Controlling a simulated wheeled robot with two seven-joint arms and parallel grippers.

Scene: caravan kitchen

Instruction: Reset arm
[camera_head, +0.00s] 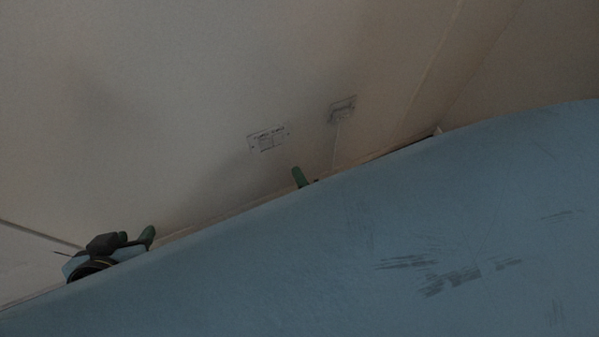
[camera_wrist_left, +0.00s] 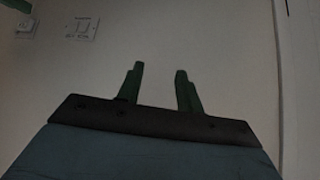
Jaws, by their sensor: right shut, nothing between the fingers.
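My left gripper (camera_head: 136,237) is at the lower left of the head view, in front of the pale wall. Its green fingers also show in the left wrist view (camera_wrist_left: 159,70), standing apart with nothing between them. My right gripper (camera_head: 300,177) shows only as green fingertips near the middle of the head view. It is shut and empty, and the rest of it is hidden behind my own blue body, which fills the lower right.
A pale wall (camera_head: 180,90) fills the upper part of the head view. It bears a wall plate (camera_head: 268,139) and a second fitting (camera_head: 342,109) to its right. The plate (camera_wrist_left: 81,28) also shows in the left wrist view. No loose objects are visible near the grippers.

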